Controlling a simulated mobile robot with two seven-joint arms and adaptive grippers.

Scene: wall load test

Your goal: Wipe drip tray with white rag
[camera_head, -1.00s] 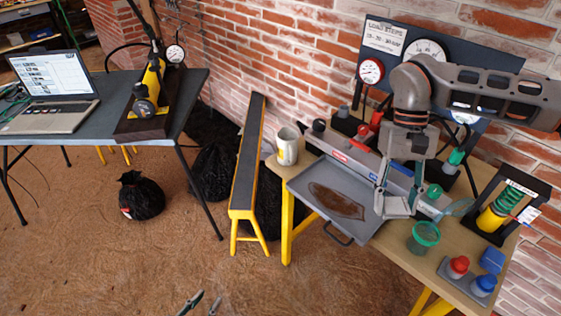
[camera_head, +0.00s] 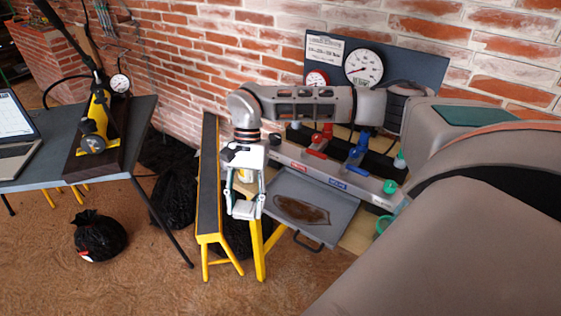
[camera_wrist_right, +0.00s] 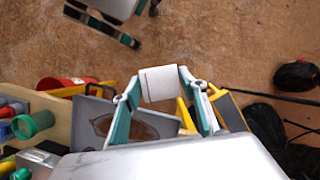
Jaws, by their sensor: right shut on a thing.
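The grey drip tray (camera_head: 285,183) sits at the table's front edge, with a dark brown spill (camera_head: 302,211) in it. It also shows in the right wrist view (camera_wrist_right: 88,108). My right gripper (camera_head: 243,207) points down, left of the tray and apart from it. It is shut on a small white folded thing that looks like the white rag (camera_wrist_right: 158,84).
A long rail fixture (camera_head: 330,170) runs behind the tray, with a gauge board (camera_head: 420,72) at the wall. A narrow yellow-legged bench (camera_head: 208,180) stands left of my right gripper. Black bags (camera_head: 98,236) lie on the floor. My arm hides the table's right part.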

